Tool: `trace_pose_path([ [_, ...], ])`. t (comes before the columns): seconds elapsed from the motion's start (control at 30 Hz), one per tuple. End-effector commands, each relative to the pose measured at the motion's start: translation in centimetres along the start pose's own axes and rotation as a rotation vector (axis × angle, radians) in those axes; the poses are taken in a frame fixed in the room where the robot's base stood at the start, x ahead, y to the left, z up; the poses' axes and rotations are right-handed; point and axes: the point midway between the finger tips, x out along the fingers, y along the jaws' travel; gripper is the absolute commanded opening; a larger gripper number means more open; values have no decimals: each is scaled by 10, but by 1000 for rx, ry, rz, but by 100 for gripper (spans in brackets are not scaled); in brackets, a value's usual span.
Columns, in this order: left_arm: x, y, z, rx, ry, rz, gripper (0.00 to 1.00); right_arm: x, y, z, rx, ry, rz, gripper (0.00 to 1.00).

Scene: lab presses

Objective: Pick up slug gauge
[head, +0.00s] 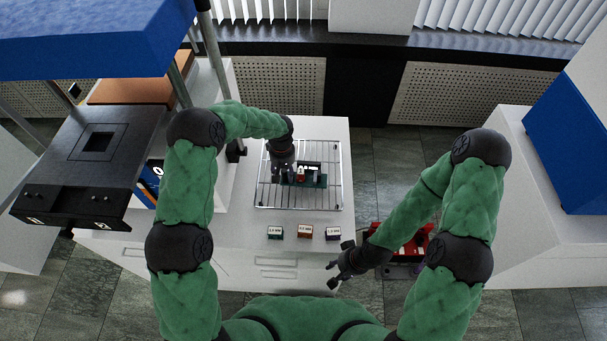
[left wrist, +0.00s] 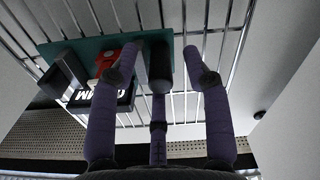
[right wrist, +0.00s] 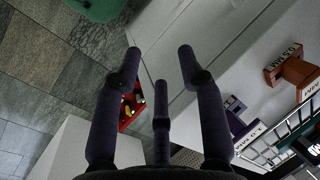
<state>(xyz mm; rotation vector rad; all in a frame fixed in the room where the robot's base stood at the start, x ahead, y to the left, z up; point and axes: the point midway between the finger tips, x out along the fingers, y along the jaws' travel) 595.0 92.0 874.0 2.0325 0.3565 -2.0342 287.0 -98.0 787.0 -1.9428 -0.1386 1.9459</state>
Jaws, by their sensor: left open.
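A dark green holder (head: 317,182) lies on a wire rack on the white bench. It carries dark upright parts and a red piece (head: 301,174). The left wrist view shows the holder (left wrist: 92,48), the red piece (left wrist: 106,62) and a black cylinder (left wrist: 160,66), possibly the slug gauge. My left gripper (head: 283,168) is over the holder's left part, partly hiding it. In its wrist view the fingers (left wrist: 158,62) are apart, with the cylinder between their tips; I cannot tell whether they touch it. My right gripper (head: 336,273) is open and empty, near the bench's front right corner.
Green (head: 275,232), orange (head: 305,231) and purple (head: 333,233) labelled blocks stand before the wire rack (head: 268,197). A black press (head: 95,165) stands at left. A red tray (right wrist: 131,110) with small items is right of the bench. The bench strip beside the blocks is clear.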

Motion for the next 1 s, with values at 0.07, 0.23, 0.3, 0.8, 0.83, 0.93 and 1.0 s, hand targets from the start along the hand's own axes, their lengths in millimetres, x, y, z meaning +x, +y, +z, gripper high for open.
trace_pose_path([
  [0.07,-1,0,-1,-1,1,1,48,0,0,0,0,0,0,40],
  [0.23,-1,0,0,-1,1,0,23,0,0,0,0,0,0,40],
  [0.3,-1,0,0,-1,1,0,3,0,0,0,0,0,0,40],
  [0.8,-9,1,-2,-2,4,3,0,-1,0,0,0,0,0,40],
  [0.83,-12,1,-2,-2,4,3,0,-1,0,0,0,0,0,40],
  [0.93,-26,1,-2,-3,5,3,0,-3,-1,0,0,0,0,40],
  [1.0,-38,1,-1,-1,6,4,0,-4,-1,0,0,0,0,40],
])
